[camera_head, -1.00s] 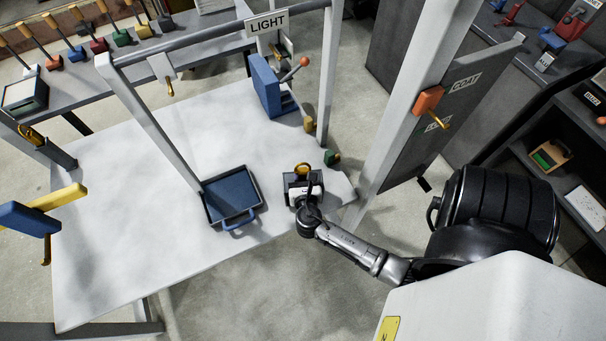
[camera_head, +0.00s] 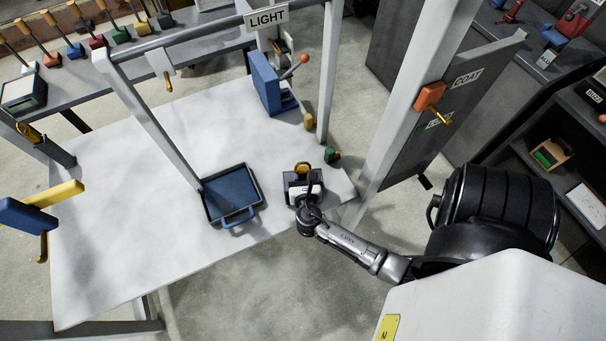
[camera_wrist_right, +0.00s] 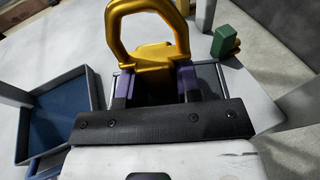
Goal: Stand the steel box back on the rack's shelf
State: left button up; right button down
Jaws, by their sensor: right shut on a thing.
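My right gripper (camera_head: 302,184) is at the right front end of the pale table. In the right wrist view the gripper (camera_wrist_right: 155,84), with purple finger pads, is shut on the base of a gold loop handle (camera_wrist_right: 148,30). The handle also shows in the head view (camera_head: 302,168). Grey edges of a box (camera_wrist_right: 222,78), which looks like the steel box, show beside and under the fingers; most of it is hidden. I cannot tell whether it touches the table. Dark shelves (camera_head: 578,165) stand at the far right. My left gripper is not in view.
A blue tray (camera_head: 229,192) lies left of my gripper. A green block (camera_head: 331,155) and a blue lever stand (camera_head: 270,85) are beyond it. A post (camera_head: 408,110) with an orange latch rises to the right. The table's (camera_head: 130,220) left part is clear.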

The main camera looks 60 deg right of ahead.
jog(key=shift+f+b, duration=0.3)
jog(key=shift+f, duration=0.15)
jog(key=c, duration=1)
grip_release()
jog(key=shift+o, duration=1.3)
jog(key=shift+f, duration=0.1)
